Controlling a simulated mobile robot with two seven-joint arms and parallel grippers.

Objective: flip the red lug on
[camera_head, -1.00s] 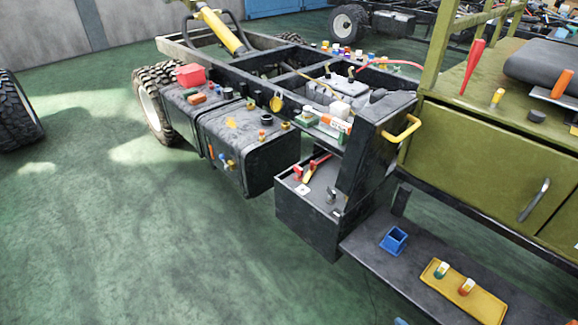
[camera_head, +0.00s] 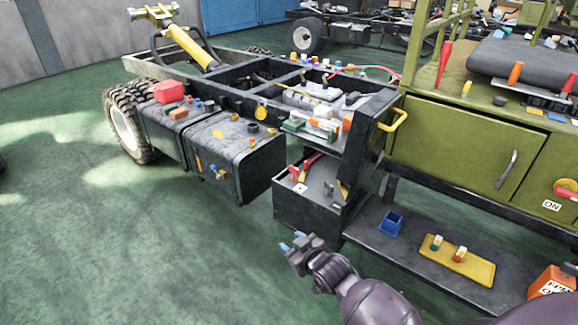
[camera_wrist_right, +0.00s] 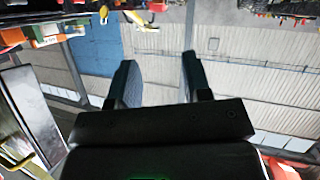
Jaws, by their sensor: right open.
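A red lug on a yellow round mount (camera_head: 567,188) is on the olive green cabinet front at the right edge of the head view. A white label (camera_head: 551,205) with black letters, seemingly ON, sits just below left of it. The lug is partly cut off by the picture edge, and I cannot tell its setting. My right gripper (camera_head: 291,241) is open and empty over the green floor, in front of the black step box and well left of the lug. The wrist view shows its two fingers apart (camera_wrist_right: 158,80) with nothing between them. My left gripper is not in view.
A grey step shelf (camera_head: 375,235) holds a blue bin (camera_head: 391,224) and a yellow tray (camera_head: 455,262). An orange box (camera_head: 552,284) stands at lower right. A dark open box (camera_head: 310,205) holds red-handled items. A cabinet handle (camera_head: 507,170) sticks out.

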